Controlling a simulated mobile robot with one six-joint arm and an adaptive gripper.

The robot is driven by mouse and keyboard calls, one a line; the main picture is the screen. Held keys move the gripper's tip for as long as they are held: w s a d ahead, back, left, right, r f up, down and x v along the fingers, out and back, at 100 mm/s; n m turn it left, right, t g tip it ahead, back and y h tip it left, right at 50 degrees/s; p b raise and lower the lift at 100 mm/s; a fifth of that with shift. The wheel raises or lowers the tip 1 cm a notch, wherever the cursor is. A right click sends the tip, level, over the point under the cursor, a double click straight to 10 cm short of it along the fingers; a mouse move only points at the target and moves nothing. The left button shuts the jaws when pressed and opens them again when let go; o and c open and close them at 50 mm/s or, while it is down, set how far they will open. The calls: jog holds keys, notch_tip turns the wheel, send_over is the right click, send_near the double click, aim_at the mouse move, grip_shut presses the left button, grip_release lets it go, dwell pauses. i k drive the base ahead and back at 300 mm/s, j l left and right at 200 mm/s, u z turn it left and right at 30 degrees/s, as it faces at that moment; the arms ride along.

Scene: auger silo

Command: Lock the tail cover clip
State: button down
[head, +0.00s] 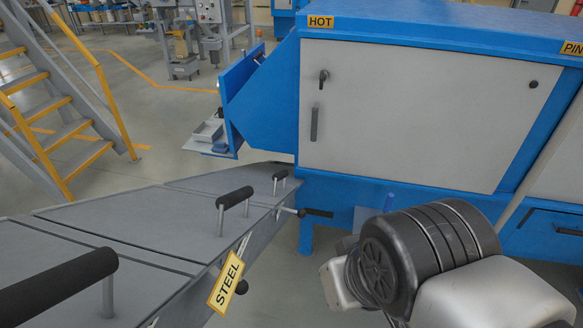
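A long grey covered trough (150,225) runs from the lower left to the blue machine. Its flat lids carry black-gripped handles, one near the front (60,288), one in the middle (235,197) and one at the far end (280,176). A small lever with a black knob (300,212) sticks out at the far end of the side. A second black knob (241,287) sits lower on the side, by the yellow STEEL tag (227,283). I cannot tell which part is the tail cover clip, or whether it is locked. My arm is at the lower right; its fingers do not show.
The blue machine (430,22) with a grey door (420,110) and HOT label (320,22) stands behind. A blue side chute with a small tray (208,130) juts left. Stairs with yellow rails (100,85) stand at left. Open floor (150,120) lies between.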

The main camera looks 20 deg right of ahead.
aim_at(301, 213)
jog(key=i+l+u, duration=0.25)
jog(key=i+l, duration=0.6)
jog(key=i, duration=0.15)
